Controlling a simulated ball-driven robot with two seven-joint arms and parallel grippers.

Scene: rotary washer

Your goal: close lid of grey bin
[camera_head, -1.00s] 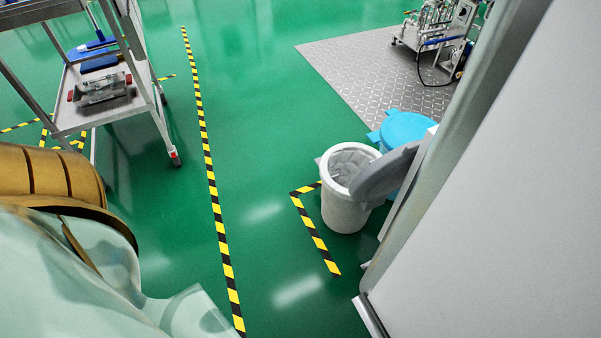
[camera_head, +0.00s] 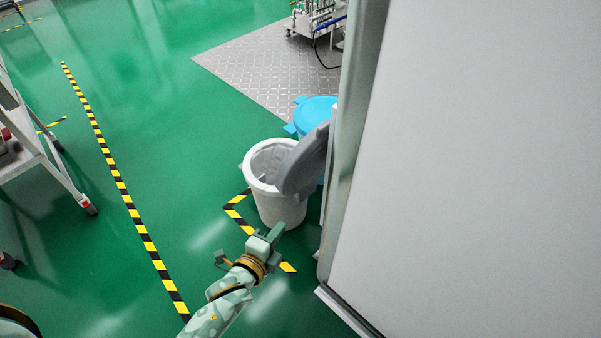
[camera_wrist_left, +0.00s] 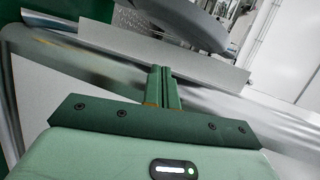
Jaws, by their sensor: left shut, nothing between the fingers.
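The grey bin (camera_head: 277,206) stands on the green floor, light grey with a pale liner inside. Its darker grey lid (camera_head: 304,163) is open, tilted up at the bin's right side close to the large white panel. In the left wrist view, a grey rounded shape that looks like the lid (camera_wrist_left: 185,22) is at the top. My left gripper (camera_head: 275,232) is just in front of the bin, lower in the picture and apart from the lid. Its fingers (camera_wrist_left: 163,88) are together and empty in the left wrist view. My right gripper is not in view.
A large white panel (camera_head: 470,150) fills the right side, close beside the lid. A blue-lidded bin (camera_head: 316,113) stands behind the grey one. A metal trolley (camera_head: 35,160) is at the left. Yellow-black tape (camera_head: 128,205) marks the floor, which is clear left of the bin.

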